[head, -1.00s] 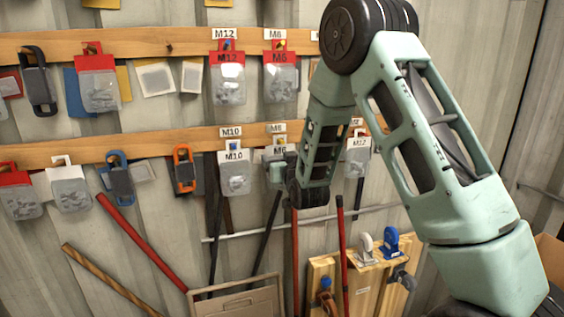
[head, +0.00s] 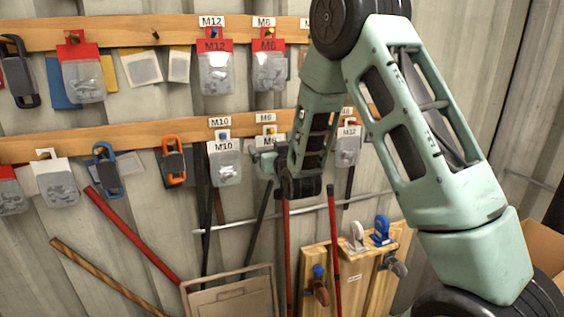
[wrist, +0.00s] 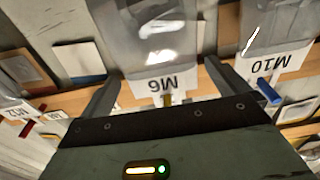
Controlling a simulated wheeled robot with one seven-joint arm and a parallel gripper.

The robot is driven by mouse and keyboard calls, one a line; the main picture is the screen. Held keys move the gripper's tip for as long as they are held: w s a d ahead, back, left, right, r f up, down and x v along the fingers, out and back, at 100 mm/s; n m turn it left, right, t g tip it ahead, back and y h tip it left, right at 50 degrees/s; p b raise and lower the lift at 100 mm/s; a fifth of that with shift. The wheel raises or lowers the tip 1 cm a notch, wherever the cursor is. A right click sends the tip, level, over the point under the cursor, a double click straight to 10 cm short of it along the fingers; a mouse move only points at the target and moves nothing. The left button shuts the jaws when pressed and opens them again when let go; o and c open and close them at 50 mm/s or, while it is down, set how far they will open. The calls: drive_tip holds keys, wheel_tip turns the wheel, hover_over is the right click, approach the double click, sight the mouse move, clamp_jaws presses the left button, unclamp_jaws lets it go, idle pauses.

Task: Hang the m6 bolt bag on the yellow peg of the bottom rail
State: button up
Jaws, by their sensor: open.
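A clear bag with a white M6 header (head: 268,141) hangs at the yellow peg (head: 269,130) of the bottom rail (head: 75,144). In the wrist view, which is upside down, my gripper (wrist: 164,68) is open. Its fingers stand on either side of the M6 header (wrist: 165,84), apart from each other. The yellow peg (wrist: 167,100) shows at the header's edge. Another M6 bag, with a red header (head: 269,65), hangs on the top rail.
An M10 bag (head: 225,163) hangs close beside on a blue peg (wrist: 268,90). An M12 bag (head: 347,147) hangs to the right, past my arm. An orange carabiner-like item (head: 173,163) hangs to the left. Long red and black bars lean on the wall below.

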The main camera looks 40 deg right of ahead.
drive_tip(key=b+v, duration=1.6)
drive_tip(key=b, duration=0.3)
drive_tip(key=shift+s, duration=0.25)
drive_tip(key=shift+a+f, duration=0.1)
drive_tip(key=s+a+f+n+g+y, duration=0.3)
drive_tip(key=a+f+g+y, duration=0.1)
drive_tip(key=a+f, duration=0.5)
drive_tip(key=s+a+f+n+g+y, duration=0.35)
drive_tip(key=a+f, duration=0.35)
drive_tip(key=a, duration=0.4)
drive_tip(key=s+a+f+n+g, duration=0.1)
drive_tip(key=s+f+g, duration=0.1)
drive_tip(key=s, duration=0.4)
drive_tip(key=s+a+f+n+g+h, duration=0.1)
drive_tip(key=s+a+f+n+g, duration=0.1)
drive_tip(key=s, duration=0.4)
drive_tip(key=s+a+f+n+g+h, duration=0.1)
drive_tip(key=s+f+g, duration=0.3)
drive_tip(key=s+g, duration=0.2)
drive_tip(key=shift+s+a+f, duration=0.15)
drive_tip(key=shift+a+f, duration=0.1)
drive_tip(key=shift+a, duration=0.05)
